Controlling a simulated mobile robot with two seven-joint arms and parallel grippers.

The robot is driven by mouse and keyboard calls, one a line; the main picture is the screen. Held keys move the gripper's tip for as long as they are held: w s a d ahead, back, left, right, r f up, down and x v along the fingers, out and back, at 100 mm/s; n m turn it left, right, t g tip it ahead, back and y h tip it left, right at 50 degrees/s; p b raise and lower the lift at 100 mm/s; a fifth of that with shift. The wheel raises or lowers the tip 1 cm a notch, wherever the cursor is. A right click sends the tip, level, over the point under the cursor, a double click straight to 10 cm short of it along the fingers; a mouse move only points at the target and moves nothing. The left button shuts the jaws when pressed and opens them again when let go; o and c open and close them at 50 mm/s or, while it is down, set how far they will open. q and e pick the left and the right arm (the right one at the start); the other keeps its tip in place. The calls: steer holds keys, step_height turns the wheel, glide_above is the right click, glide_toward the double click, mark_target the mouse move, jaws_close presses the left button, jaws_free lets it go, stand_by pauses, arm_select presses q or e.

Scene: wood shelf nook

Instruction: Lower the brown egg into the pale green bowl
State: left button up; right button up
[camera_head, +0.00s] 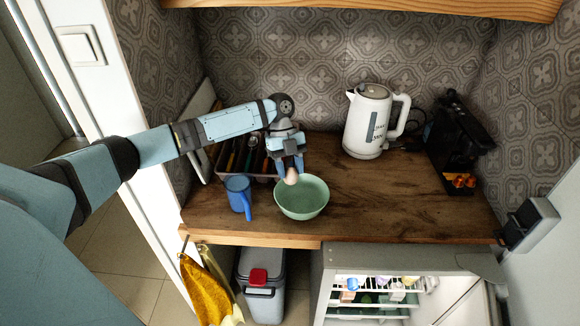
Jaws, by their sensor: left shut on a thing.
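The brown egg (291,177) is between the fingertips of my left gripper (290,170), which is shut on it and points down. The pale green bowl (301,198) stands upright on the wooden counter, near its front edge. The egg shows at the bowl's back left rim, overlapping it in the picture. From this one view I cannot tell how high the egg is above the rim. The visible inside of the bowl is empty. My right gripper is out of view.
A blue mug (239,196) stands just left of the bowl. A cutlery tray (240,160) is behind the mug. A white kettle (368,122) and a black coffee machine (456,145) stand at the back right. The wooden counter (400,195) is clear right of the bowl.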

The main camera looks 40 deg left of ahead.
mark_target(290, 177)
arm_select(q)
steer(key=shift+f+b, duration=0.65)
steer(key=shift+f, duration=0.95)
steer(key=shift+f, duration=0.1)
steer(key=shift+f+b, duration=1.2)
steer(key=shift+f, duration=1)
stand_by(0.3)
steer(key=o, duration=1)
steer(key=b+v, duration=0.1)
steer(key=v, duration=1.3)
steer(key=shift+b, duration=0.3)
